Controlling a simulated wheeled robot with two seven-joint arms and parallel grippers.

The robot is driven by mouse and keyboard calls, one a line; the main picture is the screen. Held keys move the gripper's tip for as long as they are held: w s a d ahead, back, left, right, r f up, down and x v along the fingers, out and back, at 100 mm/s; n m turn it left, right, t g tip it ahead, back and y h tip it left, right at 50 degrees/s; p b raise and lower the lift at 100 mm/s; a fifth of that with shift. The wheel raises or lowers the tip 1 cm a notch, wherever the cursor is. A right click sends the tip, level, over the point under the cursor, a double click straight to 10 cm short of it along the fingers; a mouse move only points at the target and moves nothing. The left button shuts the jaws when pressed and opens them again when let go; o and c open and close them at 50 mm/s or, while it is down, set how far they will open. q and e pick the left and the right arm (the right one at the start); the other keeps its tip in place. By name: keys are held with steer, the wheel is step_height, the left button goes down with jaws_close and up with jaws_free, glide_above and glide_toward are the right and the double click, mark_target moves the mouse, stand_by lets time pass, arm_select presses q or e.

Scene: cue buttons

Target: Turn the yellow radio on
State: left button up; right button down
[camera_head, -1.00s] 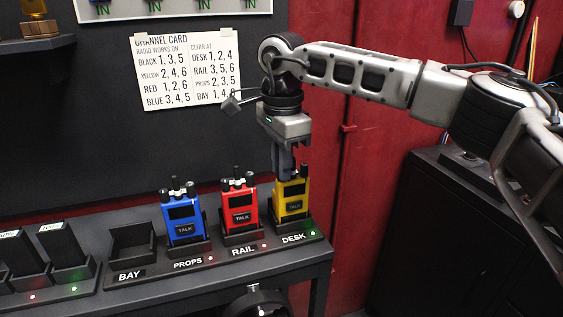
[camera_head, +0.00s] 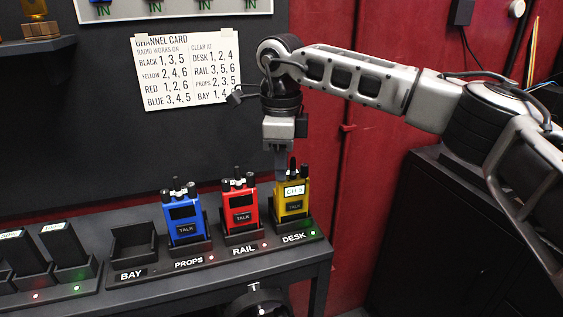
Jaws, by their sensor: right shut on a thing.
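The yellow radio (camera_head: 292,205) stands upright in the DESK cradle (camera_head: 300,227), at the right end of the row. Its small screen (camera_head: 294,190) is lit white and seems to read CH 5. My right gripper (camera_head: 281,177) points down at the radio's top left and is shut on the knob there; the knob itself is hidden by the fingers. The radio's other top knob and antenna show to the right of the fingers. My left gripper is not in view.
A red radio (camera_head: 240,208) and a blue radio (camera_head: 184,217) stand to the left with dark screens. The BAY cradle (camera_head: 134,252) is empty. A channel card (camera_head: 187,70) hangs on the wall behind. The DESK light (camera_head: 313,233) is green; the RAIL light (camera_head: 265,245) is red.

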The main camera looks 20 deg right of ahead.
stand_by(0.3)
steer(key=c, duration=1.4)
jaws_free()
steer(key=shift+r, duration=0.1)
step_height(320, 180, up, 16)
steer(key=shift+s+p, duration=0.2)
steer(key=shift+p, duration=0.1)
